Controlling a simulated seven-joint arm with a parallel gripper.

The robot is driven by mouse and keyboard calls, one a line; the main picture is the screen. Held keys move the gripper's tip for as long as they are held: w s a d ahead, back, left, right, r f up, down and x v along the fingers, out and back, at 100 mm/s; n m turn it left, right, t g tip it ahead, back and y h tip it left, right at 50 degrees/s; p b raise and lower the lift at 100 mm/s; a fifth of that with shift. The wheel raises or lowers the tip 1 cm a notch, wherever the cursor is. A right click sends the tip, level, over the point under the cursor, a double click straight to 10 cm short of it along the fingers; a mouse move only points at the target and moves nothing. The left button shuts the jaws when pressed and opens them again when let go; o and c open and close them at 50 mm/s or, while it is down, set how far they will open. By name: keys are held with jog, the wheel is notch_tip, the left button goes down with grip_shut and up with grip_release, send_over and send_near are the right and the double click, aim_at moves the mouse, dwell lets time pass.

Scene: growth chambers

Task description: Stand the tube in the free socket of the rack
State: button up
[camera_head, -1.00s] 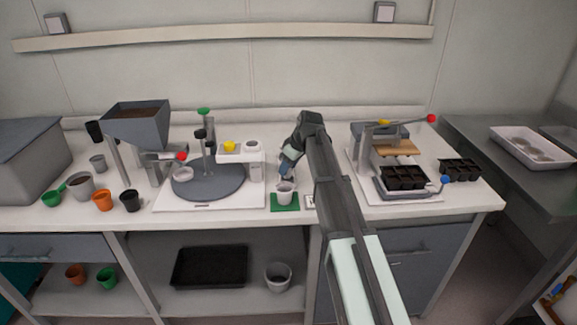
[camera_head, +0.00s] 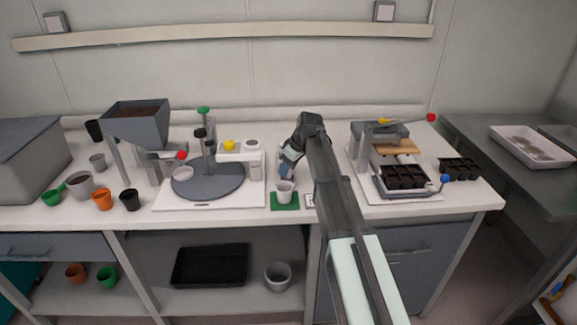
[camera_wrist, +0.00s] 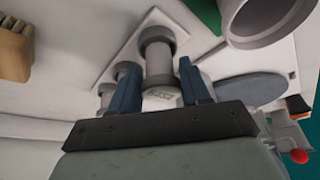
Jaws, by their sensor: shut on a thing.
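My gripper (camera_wrist: 160,72) shows in the wrist view as two blue fingers on either side of a grey spool-shaped cylinder (camera_wrist: 157,52), seemingly the tube; I cannot tell exactly where they touch it. A white strip (camera_wrist: 148,17) beneath it, perhaps the rack, also bears further grey cylinders (camera_wrist: 122,70), partly hidden by the left finger. Which socket is free cannot be seen. In the head view my gripper (camera_head: 287,171) points down, close behind a pale pot; the tube and rack are hidden or too small to tell there.
The pale pot (camera_head: 285,190) stands on a green mat (camera_head: 284,207) just in front of my gripper. A turntable (camera_head: 208,185) stands to the left. A press with a black cell tray (camera_head: 403,180) stands to the right. The bench front between them is narrow.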

jog(key=shift+f, duration=0.6)
dwell(0.3)
jog(key=o, duration=1.1)
jog(key=shift+r, duration=0.1)
jog(key=shift+r, duration=4.2)
jog(key=shift+s, duration=0.1)
